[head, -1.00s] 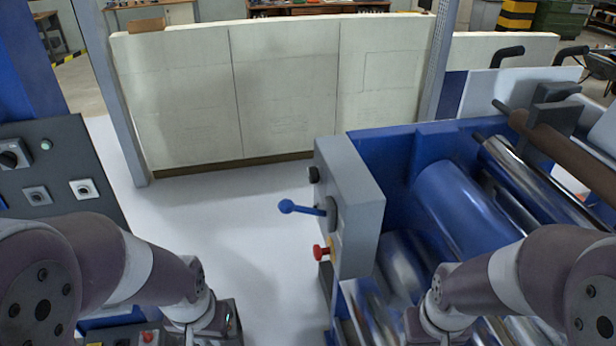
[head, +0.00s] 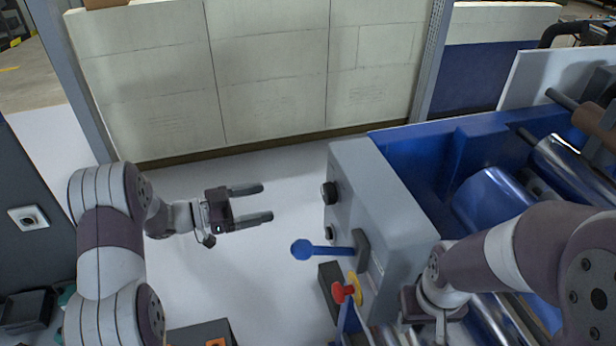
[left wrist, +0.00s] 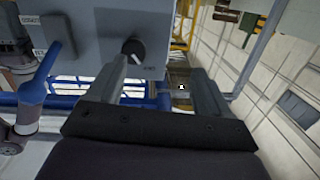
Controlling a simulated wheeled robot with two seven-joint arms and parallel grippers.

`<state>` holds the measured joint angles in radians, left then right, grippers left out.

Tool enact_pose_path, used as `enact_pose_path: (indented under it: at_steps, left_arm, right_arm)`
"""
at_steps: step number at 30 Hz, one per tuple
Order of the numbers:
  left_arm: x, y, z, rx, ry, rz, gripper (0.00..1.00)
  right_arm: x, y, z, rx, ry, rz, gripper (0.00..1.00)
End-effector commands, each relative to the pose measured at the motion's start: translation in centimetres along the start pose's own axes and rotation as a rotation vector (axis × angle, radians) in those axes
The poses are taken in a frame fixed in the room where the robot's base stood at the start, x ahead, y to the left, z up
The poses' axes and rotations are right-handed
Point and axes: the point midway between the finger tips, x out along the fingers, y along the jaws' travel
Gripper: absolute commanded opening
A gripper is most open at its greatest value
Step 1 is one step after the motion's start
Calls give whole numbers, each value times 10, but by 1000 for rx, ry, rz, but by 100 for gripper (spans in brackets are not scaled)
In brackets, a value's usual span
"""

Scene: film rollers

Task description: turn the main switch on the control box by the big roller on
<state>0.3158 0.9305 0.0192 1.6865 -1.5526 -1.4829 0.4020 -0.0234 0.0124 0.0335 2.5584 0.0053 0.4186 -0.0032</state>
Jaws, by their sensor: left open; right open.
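The grey control box (head: 395,215) stands beside the big blue roller (head: 495,200). Its left face carries a black knob (head: 329,193), a smaller black knob (head: 330,232), a blue lever (head: 325,250) and a red button (head: 344,291) on yellow. In the left wrist view, a black rotary knob (left wrist: 132,50) with a pale mark is on the box face near one finger. My left gripper (head: 266,202) is open and empty, pointing at the upper knob, with a gap between. My right gripper is mostly hidden at the bottom, below its wrist; its fingers do not show.
A dark panel (head: 25,190) with a switch stands at the far left. A white block wall (head: 270,80) and a grey post (head: 428,70) are behind. The blue machine frame (head: 420,150) lies right of the box.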

Motion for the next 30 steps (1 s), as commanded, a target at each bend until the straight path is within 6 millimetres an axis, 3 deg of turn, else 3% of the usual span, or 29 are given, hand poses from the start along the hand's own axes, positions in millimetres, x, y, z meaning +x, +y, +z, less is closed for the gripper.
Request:
enact_pose_path:
  at_steps: [5, 18, 23, 30]
  left_arm:
    - [11, 13, -20, -43, 77, 62, 80]
    - [111, 18, -28, -41, 73, 58, 80]
    - [125, 19, -26, -41, 73, 55, 80]
    - [126, 19, -25, -40, 73, 54, 80]
  right_arm:
    - [-8, 0, 0, 0, -1, 0, 43]
    - [-54, 0, -6, 0, 0, 0, 43]
    - [-57, 0, -6, 0, -1, 0, 43]
    - [-56, 0, -6, 0, -1, 0, 43]
